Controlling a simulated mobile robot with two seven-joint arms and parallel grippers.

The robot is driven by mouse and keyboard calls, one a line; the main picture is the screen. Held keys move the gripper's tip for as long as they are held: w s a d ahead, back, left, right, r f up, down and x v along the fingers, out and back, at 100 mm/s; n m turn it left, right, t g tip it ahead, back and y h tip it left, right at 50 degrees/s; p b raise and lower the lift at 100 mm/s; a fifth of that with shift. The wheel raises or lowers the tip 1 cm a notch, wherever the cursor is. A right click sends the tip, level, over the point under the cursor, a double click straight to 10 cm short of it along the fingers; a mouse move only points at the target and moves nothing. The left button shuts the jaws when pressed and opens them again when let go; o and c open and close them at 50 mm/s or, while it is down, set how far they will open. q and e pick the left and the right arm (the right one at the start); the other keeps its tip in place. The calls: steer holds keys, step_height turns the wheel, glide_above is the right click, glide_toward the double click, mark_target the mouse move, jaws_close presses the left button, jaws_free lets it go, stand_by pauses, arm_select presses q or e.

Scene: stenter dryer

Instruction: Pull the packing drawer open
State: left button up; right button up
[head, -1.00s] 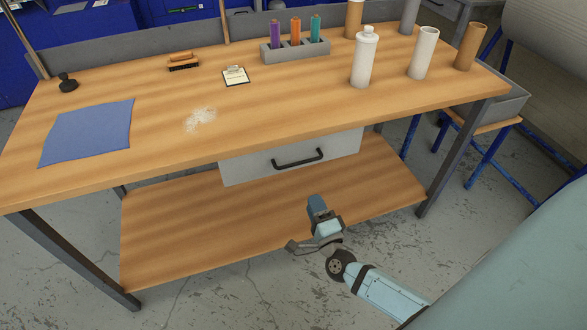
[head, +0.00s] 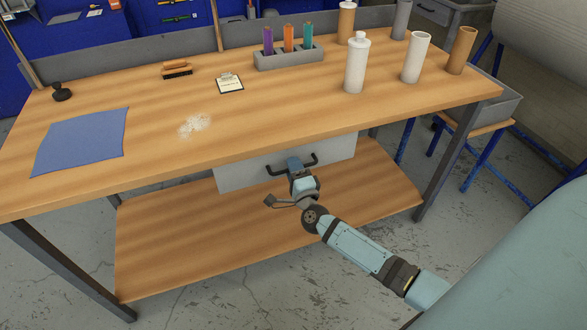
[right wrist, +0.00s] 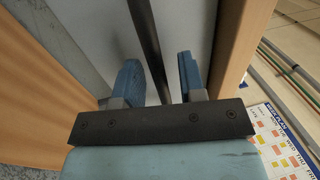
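The packing drawer's light grey front (head: 235,177) hangs under the workbench's front edge and looks closed. Its dark bar handle (head: 313,160) is partly hidden by my right gripper (head: 296,164), which is at the middle of the handle. In the right wrist view, the blue fingers of my right gripper (right wrist: 160,80) are apart. The dark handle bar (right wrist: 149,40) runs between them, with a gap visible on each side, wider on the right. The grey drawer front (right wrist: 186,25) lies behind the fingers. My left gripper is not in view.
A lower shelf (head: 180,240) lies below the drawer. Open floor lies in front.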

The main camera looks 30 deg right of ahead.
steer(key=shift+c, duration=0.2)
jaws_close()
arm_select(q)
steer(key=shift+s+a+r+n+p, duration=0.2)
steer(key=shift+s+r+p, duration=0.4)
steer(key=shift+p, duration=0.7)
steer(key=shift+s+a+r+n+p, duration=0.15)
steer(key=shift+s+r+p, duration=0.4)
steer(key=shift+p, duration=0.75)
arm_select(e)
steer(key=r+v, duration=0.2)
steer(key=v, duration=1)
steer(key=s+r+v, duration=0.1)
steer(key=r+v, duration=0.1)
steer(key=v, duration=1.1)
steer(key=shift+r, duration=0.4)
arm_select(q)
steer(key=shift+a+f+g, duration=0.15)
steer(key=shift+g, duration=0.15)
arm_select(e)
steer(key=shift+a, duration=0.15)
